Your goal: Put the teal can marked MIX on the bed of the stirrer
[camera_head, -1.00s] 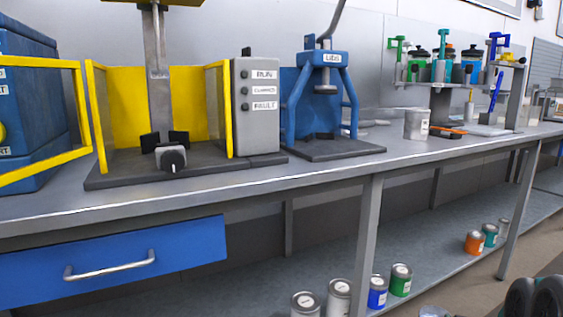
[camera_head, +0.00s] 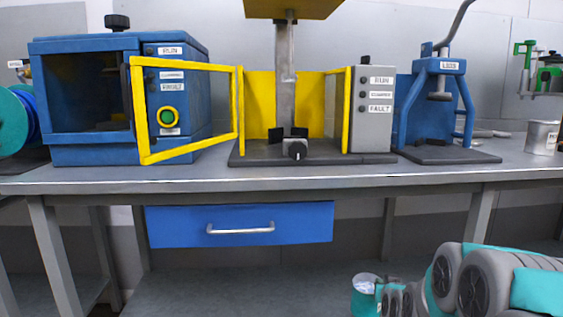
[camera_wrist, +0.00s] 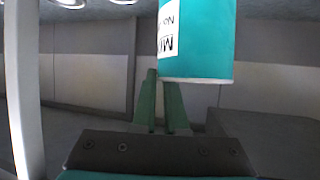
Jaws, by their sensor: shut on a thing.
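In the head view the can (camera_head: 365,298) shows low at the lower right, below bench height, beside my arm; most of the jaws are hidden there. The machine that looks like the stirrer has a dark bed (camera_head: 345,158), a grey column, yellow guard panels and a small black-jawed clamp (camera_head: 295,148) on the bed. The bed carries no can.
A yellow frame (camera_head: 190,155) swings out left of the bed, in front of a blue cabinet (camera_head: 90,155). A grey control box (camera_head: 371,110) and a blue LIDS press (camera_head: 437,110) stand right. A silver can (camera_head: 541,138) is farther right. The bench front edge (camera_head: 270,184) runs below.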

